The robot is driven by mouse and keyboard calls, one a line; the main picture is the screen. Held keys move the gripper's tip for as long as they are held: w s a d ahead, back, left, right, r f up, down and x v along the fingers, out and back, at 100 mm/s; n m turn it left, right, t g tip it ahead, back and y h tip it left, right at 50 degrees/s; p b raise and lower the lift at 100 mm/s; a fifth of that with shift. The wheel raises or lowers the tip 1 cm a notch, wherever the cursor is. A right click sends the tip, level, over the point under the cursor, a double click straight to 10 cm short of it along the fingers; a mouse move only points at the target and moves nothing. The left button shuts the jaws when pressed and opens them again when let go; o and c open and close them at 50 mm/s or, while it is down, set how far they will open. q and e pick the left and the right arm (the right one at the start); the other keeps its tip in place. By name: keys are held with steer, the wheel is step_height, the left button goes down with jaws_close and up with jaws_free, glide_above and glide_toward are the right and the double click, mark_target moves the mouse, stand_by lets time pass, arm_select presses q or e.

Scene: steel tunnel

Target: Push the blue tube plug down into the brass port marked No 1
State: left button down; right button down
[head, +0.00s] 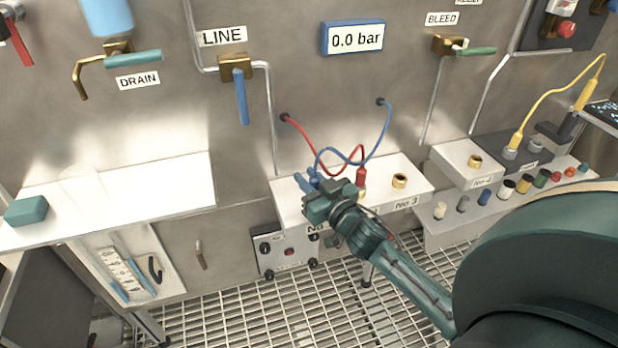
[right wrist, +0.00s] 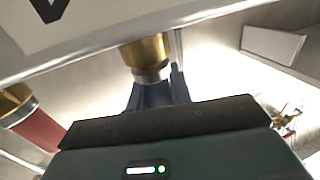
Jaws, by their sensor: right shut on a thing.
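My right gripper (head: 318,190) is shut on the blue tube plug and holds it over the left end of the white port block (head: 418,190). Its jaws hide most of the plug in the head view. In the right wrist view, bluish parts (right wrist: 155,96) show at the jaws, with a pale metal collar and a brass piece (right wrist: 147,50) in line beyond them. I cannot tell whether the plug is seated or only touching the brass. The No 1 port and most of its label are hidden behind the gripper in the head view. My left gripper is out of view.
A red plug (head: 361,178) stands in the neighbouring brass port, close to my gripper. The open brass port No 3 (head: 400,181) is to its right. Red and blue tubes (head: 388,125) loop from the wall above. A white shelf (head: 120,200) is at left.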

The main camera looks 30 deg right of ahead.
steer(key=shift+f, duration=0.25)
steer(key=c, duration=1.2)
jaws_free()
steer(key=s, duration=1.3)
steer(key=shift+s+d+b, duration=0.1)
steer(key=shift+d+b, duration=0.1)
steer(key=shift+b, duration=0.15)
